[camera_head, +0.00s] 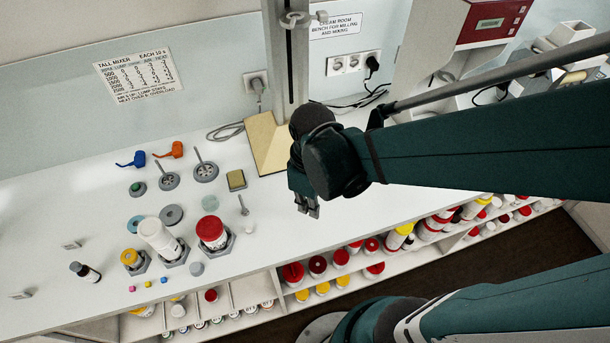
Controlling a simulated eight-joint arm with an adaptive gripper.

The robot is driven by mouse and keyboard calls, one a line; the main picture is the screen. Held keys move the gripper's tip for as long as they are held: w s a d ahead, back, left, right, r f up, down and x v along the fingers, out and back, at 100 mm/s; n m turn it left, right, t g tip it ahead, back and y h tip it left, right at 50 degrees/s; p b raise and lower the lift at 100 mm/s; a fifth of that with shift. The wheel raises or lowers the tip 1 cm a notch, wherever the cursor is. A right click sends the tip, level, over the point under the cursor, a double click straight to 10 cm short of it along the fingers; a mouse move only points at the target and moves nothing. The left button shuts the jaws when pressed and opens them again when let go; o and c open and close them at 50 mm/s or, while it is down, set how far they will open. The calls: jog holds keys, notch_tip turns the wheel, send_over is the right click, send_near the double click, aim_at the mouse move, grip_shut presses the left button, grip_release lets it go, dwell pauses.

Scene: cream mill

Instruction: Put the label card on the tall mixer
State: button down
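Two small pale cards or card holders lie on the left of the white bench, one near the bottles (71,245) and one at the far left (20,295). I cannot tell which is the label card. A stand with a beige base (268,143) and tall grey column (288,60), apparently the tall mixer, is at the back of the bench. Its top is cut off. My gripper (308,208) hangs fingers down, right of and in front of that base, far from both cards. Its two fingertips look apart, with nothing seen between them.
A sponge (236,180) and metal discs lie behind. A red-and-grey machine (470,40) is at the back right. Shelves of jars sit below.

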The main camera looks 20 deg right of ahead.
jog(key=b, duration=0.1)
send_over(309, 228)
jog(key=shift+f, duration=3)
jog(key=shift+f+b, duration=0.55)
jog(key=shift+f, duration=1.3)
jog(key=shift+f, duration=0.25)
jog(key=c, duration=2.7)
grip_release()
jog(key=shift+r, duration=0.1)
jog(key=shift+o, duration=0.2)
jog(key=shift+r, duration=0.2)
jog(key=shift+r+p, duration=1.25)
jog(key=shift+r, duration=4.7)
